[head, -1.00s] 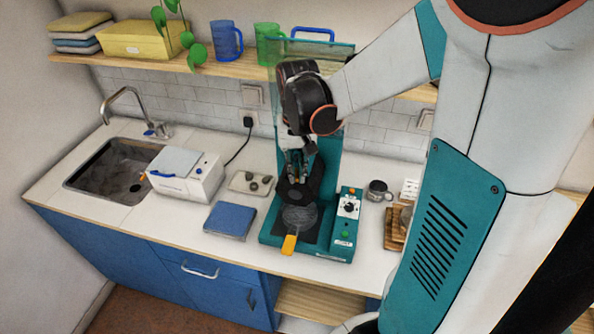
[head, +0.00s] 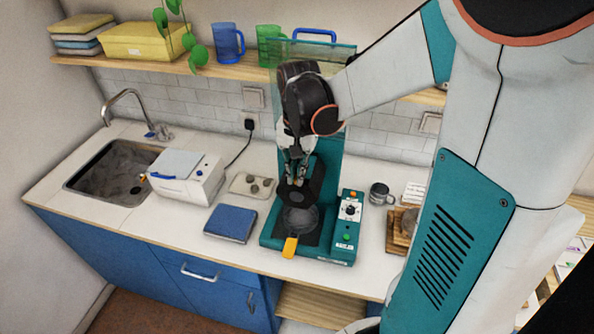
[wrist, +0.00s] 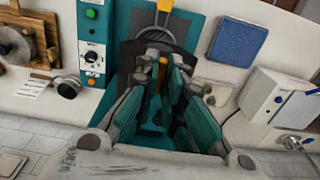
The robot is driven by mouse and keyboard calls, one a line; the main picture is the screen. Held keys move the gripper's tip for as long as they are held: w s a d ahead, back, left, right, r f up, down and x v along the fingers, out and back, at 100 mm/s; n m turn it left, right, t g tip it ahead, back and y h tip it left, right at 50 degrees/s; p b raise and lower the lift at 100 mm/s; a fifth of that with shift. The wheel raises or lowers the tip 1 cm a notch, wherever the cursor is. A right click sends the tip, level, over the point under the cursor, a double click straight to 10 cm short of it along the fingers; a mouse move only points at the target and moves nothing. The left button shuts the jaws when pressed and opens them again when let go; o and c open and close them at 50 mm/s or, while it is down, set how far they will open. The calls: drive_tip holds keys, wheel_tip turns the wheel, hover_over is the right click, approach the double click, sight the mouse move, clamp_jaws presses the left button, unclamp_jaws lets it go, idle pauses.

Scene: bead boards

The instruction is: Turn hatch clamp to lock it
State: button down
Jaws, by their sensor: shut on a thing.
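A teal machine (head: 349,225) stands on the counter with a round, dark glassy hatch (head: 300,220) and an orange handle (head: 290,247) at its front. A black part (head: 316,182) sits behind the hatch, just under my gripper (head: 297,178). In the wrist view, my gripper (wrist: 163,62) has its fingers closed around a small orange-yellow piece, which I take to be the hatch clamp (wrist: 162,64). The fingers hide most of the clamp, and its exact angle cannot be told. The orange handle also shows at the top of the wrist view (wrist: 164,5).
A control panel (head: 349,210) with a knob and buttons is on the machine's right. A blue pad (head: 231,222), a tray with dark pieces (head: 252,186) and a white box (head: 187,177) lie left. A metal mug (head: 380,193) stands right. A shelf (head: 200,66) runs above.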

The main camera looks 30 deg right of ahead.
drive_tip(key=c, duration=1.7)
unclamp_jaws()
wheel_tip(320, 180, up, 12)
drive_tip(key=shift+s, duration=0.1)
